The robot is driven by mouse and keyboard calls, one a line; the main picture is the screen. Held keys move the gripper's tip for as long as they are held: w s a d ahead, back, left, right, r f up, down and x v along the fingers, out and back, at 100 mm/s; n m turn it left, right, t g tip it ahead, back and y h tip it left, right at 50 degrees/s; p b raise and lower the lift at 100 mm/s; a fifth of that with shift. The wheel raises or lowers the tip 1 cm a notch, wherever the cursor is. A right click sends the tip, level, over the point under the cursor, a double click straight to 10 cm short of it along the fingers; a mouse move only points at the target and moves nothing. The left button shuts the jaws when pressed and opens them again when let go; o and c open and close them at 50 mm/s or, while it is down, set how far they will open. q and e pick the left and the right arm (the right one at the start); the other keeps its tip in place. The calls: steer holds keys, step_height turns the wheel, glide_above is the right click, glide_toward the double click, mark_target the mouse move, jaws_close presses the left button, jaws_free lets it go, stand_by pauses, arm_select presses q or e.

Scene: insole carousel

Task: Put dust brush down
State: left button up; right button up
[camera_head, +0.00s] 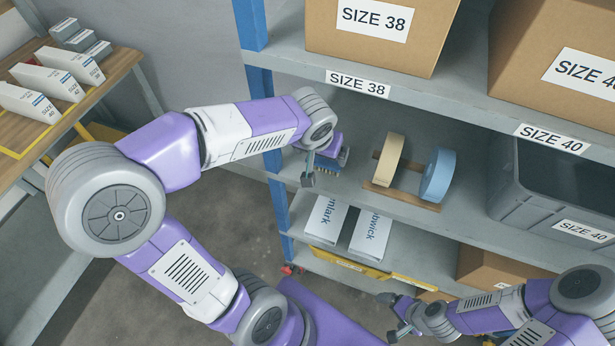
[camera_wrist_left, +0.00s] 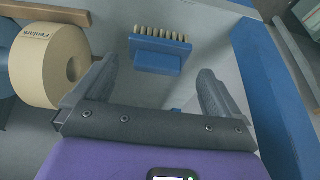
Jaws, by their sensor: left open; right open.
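The dust brush is blue with tan bristles; its blue body (camera_wrist_left: 155,55) lies beyond my left fingertips in the left wrist view, bristles at the far side. In the head view the brush (camera_head: 343,156) shows partly behind my left gripper, at the left end of the middle shelf (camera_head: 350,115). My left gripper (camera_head: 309,174) is open, with nothing between its fingers; they also show in the left wrist view (camera_wrist_left: 158,85). My right gripper (camera_head: 393,318) is open and empty, low at the front of the rack.
Tan and blue tape rolls (camera_head: 389,160) stand on a wooden holder right of the brush. A grey bin (camera_head: 515,205) is further right. A blue rack post (camera_head: 280,205) is close to my left gripper. White boxes (camera_head: 326,218) are on the shelf below.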

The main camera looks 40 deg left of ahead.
arm_select(q)
steer(key=s+d, duration=0.2)
steer(key=s, duration=0.7)
steer(key=shift+s, duration=0.2)
steer(key=shift+d, duration=0.1)
